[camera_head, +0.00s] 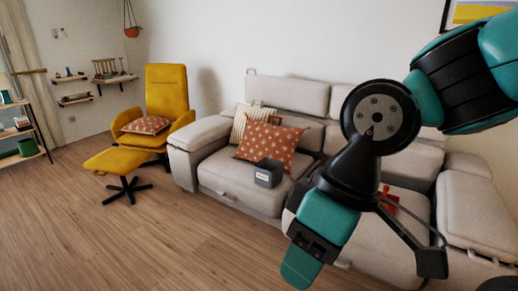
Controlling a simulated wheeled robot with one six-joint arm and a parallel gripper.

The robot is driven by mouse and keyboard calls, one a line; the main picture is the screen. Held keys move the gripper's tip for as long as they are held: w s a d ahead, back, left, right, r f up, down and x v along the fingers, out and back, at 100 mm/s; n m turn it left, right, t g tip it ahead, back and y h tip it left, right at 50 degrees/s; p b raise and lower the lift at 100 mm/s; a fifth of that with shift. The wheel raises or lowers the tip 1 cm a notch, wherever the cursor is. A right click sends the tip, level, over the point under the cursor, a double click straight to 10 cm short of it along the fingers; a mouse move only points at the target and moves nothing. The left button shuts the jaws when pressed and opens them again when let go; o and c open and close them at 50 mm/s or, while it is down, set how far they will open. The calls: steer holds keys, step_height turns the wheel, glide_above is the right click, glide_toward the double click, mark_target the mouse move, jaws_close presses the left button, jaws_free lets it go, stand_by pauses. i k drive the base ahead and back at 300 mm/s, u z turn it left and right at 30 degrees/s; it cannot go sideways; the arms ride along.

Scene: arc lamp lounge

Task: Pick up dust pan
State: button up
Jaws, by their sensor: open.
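A small red object (389,201) lies on the sofa's right seat. It is partly hidden behind my arm, and I cannot tell whether it is the dust pan. No other dust pan shape shows clearly. My gripper (302,262) hangs in front of the sofa, pointing down and to the left, nearer to the camera than the seats. It is open and I see nothing held in it. My arm covers much of the sofa's right half.
A grey sofa (232,184) holds orange patterned and striped cushions and a dark grey open box (267,174). A yellow armchair (167,92) and footstool (113,160) stand at left. A shelf (40,137) is at the far left. The wooden floor (150,235) is clear at front left.

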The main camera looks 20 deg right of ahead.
mark_target(393, 209)
steer(key=u, duration=0.05)
steer(key=i, duration=0.8)
steer(key=z, duration=0.6)
steer(key=i, duration=0.6)
steer(key=z, duration=0.65)
steer(key=i, duration=1.35)
steer(key=z, duration=0.1)
